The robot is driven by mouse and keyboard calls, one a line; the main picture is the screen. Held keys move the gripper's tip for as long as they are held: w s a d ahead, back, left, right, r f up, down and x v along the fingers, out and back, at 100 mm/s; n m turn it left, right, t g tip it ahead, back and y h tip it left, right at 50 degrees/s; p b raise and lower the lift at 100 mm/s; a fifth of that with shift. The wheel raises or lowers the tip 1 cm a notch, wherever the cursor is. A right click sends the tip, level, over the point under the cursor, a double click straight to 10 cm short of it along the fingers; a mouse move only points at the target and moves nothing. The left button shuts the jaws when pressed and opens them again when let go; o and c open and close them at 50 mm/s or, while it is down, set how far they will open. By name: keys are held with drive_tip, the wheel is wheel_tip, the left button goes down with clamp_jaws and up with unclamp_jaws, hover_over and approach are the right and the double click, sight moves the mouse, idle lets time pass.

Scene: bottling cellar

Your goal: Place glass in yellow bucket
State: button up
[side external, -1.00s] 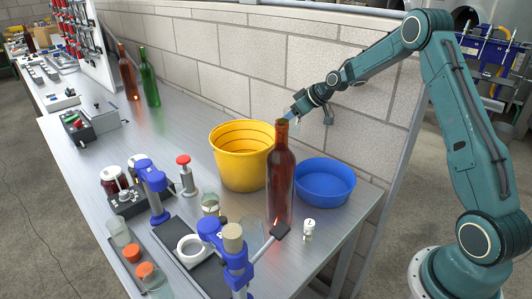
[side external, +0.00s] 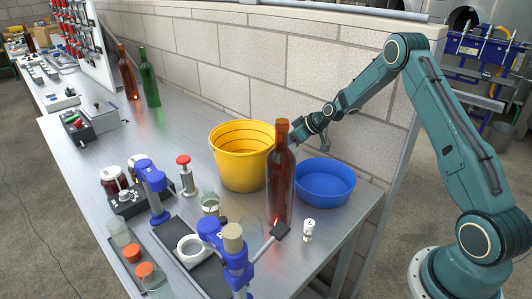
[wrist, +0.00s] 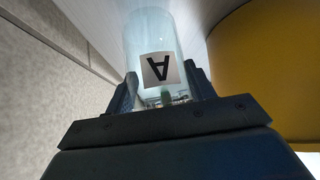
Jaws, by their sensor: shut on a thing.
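My gripper (wrist: 163,90) is shut on a clear glass (wrist: 146,36) with a white label marked with a black letter A, upside down in the wrist view. In the side view my gripper (side external: 298,143) is partly behind the brown bottle's neck, and the glass is mostly hidden there. The yellow bucket (side external: 232,172) stands upright on the bench, left of my gripper in the side view. Its yellow wall (wrist: 262,65) fills the right of the wrist view. The glass appears outside the bucket; its exact height over the rim cannot be told.
A tall brown bottle (side external: 280,182) stands in front of my gripper. A blue basin (side external: 325,185) sits to the right of the bucket. A block wall (side external: 270,75) runs close behind. Blue-clamped bench devices (side external: 237,262) and small jars crowd the front. Bench behind the bucket's left is free.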

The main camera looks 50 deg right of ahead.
drive_tip(key=shift+f, duration=0.4)
drive_tip(key=shift+f, duration=0.2)
drive_tip(key=o, duration=1.1)
drive_tip(key=shift+s+r, duration=0.1)
drive_tip(key=shift+r, duration=0.05)
drive_tip(key=v, duration=1.3)
drive_tip(key=shift+s, duration=0.35)
drive_tip(key=shift+a+r, duration=0.1)
